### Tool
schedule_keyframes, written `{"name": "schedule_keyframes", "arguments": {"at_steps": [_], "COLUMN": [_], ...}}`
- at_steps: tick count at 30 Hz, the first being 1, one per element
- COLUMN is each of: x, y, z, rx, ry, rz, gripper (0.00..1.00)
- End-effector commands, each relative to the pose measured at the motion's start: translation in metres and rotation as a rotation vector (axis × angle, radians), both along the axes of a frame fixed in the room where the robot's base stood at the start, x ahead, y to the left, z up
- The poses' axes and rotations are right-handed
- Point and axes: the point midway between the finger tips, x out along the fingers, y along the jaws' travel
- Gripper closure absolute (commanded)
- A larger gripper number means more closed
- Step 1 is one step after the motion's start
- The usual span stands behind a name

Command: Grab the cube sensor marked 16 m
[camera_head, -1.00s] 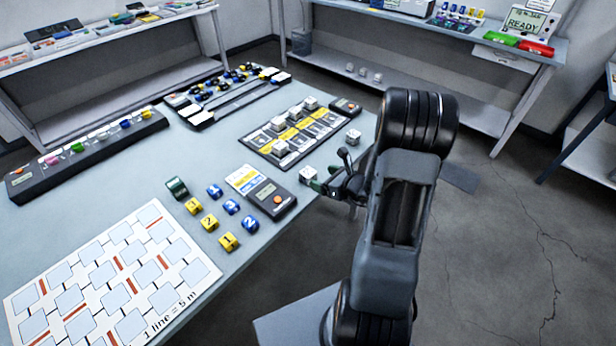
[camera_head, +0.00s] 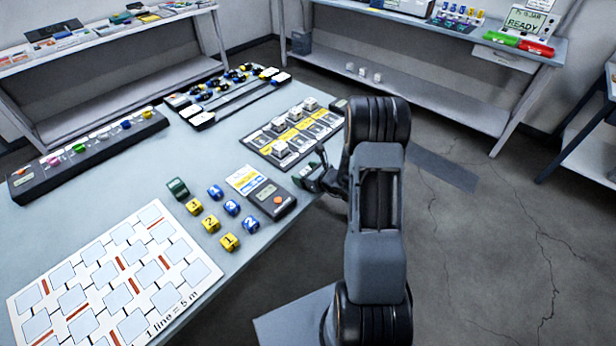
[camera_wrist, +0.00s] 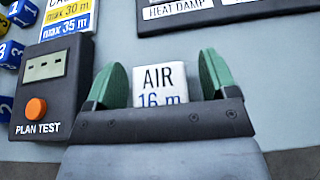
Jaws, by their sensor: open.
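The white cube sensor marked AIR 16 m (camera_wrist: 160,76) stands on the table in the wrist view, its label facing up toward the camera. My gripper (camera_wrist: 163,86) is open, with one green finger on each side of the cube. The lower part of the cube is hidden behind the gripper body. Whether either finger touches it I cannot tell. In the head view my gripper (camera_head: 314,175) is low over the right table edge, and I cannot make out the cube there.
The plan test device (camera_head: 271,197) lies just left of my gripper. A black tray with white cubes (camera_head: 262,148) lies behind it. Numbered yellow and blue cubes (camera_head: 211,222) and a white grid sheet (camera_head: 112,271) are nearer. The table's right edge is close.

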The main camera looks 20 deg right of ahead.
Motion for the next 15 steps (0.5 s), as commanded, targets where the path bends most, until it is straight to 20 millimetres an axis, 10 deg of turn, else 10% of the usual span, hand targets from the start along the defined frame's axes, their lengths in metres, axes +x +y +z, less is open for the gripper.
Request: {"name": "schedule_keyframes", "arguments": {"at_steps": [15], "x": [-0.0004], "y": [-0.0001], "z": [0.0001], "rx": [0.000], "ry": [0.000], "rz": [0.000], "gripper": [0.56]}}
